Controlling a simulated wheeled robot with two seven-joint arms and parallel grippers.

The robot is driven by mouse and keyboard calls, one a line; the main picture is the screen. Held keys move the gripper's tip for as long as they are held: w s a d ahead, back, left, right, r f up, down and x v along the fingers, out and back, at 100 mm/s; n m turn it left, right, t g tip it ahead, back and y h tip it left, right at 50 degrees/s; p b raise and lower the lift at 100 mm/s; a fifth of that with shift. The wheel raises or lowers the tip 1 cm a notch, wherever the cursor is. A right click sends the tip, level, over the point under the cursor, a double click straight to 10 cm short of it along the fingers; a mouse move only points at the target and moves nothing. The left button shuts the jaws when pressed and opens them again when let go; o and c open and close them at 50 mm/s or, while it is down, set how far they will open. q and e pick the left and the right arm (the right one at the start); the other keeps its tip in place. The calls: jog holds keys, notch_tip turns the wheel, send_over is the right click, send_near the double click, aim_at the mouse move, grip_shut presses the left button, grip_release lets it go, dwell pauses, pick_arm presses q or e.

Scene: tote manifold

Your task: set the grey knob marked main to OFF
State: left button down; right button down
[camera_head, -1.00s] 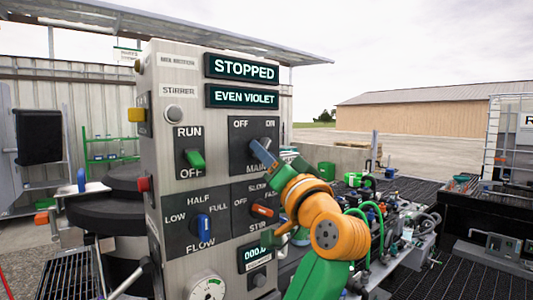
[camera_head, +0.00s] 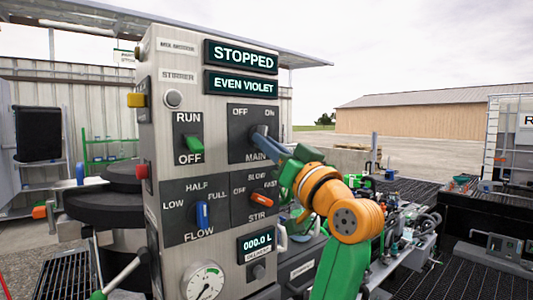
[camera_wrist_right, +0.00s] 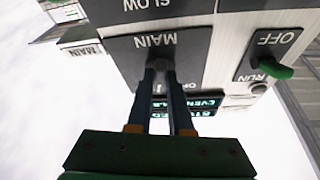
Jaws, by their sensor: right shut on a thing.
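The grey main knob (camera_head: 262,130) sits on a dark plate (camera_head: 240,146) marked OFF at upper left, ON at upper right and MAIN below. My right gripper (camera_head: 264,139) reaches it from the lower right, and its blue-grey fingers are shut on it. In the right wrist view the plate is upside down, and the two fingers (camera_wrist_right: 161,80) stand on either side of the knob (camera_wrist_right: 161,67). The fingers cover much of the knob, so I cannot tell which mark it points to. My left gripper is not in view.
Close by are the green RUN/OFF handle (camera_head: 192,157), the blue FLOW knob (camera_head: 202,215) and the orange STIR knob (camera_head: 264,201). The displays read STOPPED (camera_head: 240,57) and EVEN VIOLET (camera_head: 240,85). Hoses and fittings (camera_head: 405,215) crowd the lower right.

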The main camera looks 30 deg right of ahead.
jog(key=shift+d+r+n+g+y+p, duration=0.2)
jog(key=shift+n+y, duration=1)
jog(key=shift+n, duration=1.1)
jog(key=shift+d+f+n+g+y+p, duration=0.15)
jog(key=shift+n+g+y+p, duration=0.2)
jog(key=shift+n+y, duration=1.4)
jog(key=shift+d+r+n+g+y+p, duration=0.2)
jog(key=shift+n+y, duration=0.45)
jog(key=shift+n, duration=2.2)
jog(key=c, duration=0.8)
grip_release()
jog(key=shift+a, duration=0.1)
jog(key=shift+f, duration=0.1)
